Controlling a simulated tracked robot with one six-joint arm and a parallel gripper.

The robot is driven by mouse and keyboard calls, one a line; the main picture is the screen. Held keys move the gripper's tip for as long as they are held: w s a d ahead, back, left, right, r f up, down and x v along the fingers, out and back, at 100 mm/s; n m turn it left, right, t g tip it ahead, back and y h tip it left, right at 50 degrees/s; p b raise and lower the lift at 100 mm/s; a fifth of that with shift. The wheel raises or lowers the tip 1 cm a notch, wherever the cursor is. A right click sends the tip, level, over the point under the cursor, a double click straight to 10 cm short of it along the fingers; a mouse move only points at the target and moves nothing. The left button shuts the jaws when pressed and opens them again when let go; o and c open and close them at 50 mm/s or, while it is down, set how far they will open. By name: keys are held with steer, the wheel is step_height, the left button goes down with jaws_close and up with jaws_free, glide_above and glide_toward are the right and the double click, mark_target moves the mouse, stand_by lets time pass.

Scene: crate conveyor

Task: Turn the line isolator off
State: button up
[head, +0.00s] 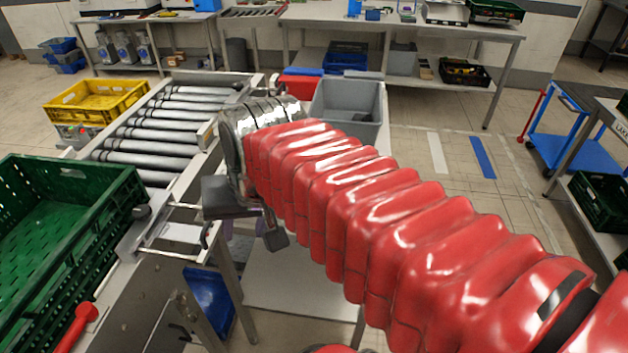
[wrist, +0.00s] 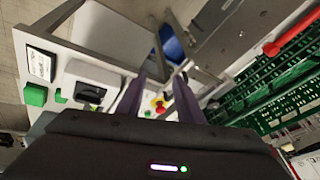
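In the wrist view my gripper (wrist: 160,79) has its two dark purple fingers apart with nothing between them. A small red-and-yellow control (wrist: 159,104) shows beyond the gap. Left of the fingers, a pale box bears a black rotary-looking handle (wrist: 91,93), which may be the line isolator; its lettering is too small to read. The handle appears to lie roughly crosswise in the picture. My gripper is apart from it, to its right. In the head view my gripper (head: 246,226) hangs beside the conveyor, and my arm hides the control panel.
A green button block (wrist: 36,95) and a white label plate (wrist: 40,65) are left of the handle. A green crate (head: 62,215) stands on the conveyor's near end, beside a red lever (head: 78,325). A grey bin (head: 347,105) stands behind my arm.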

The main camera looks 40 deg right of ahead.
steer(key=w+d+r+m+y, duration=0.1)
steer(key=d+r+m, duration=0.1)
steer(key=d+m, duration=0.9)
steer(key=w+d+r+m+g+y, duration=0.1)
steer(key=w+d+r+m, duration=0.1)
steer(key=d+m, duration=0.9)
steer(key=d, duration=0.4)
steer(key=shift+d+r+m+y, duration=0.2)
steer(key=shift+d+m+y, duration=0.2)
steer(key=x, duration=1.4)
steer(key=shift+c, duration=0.6)
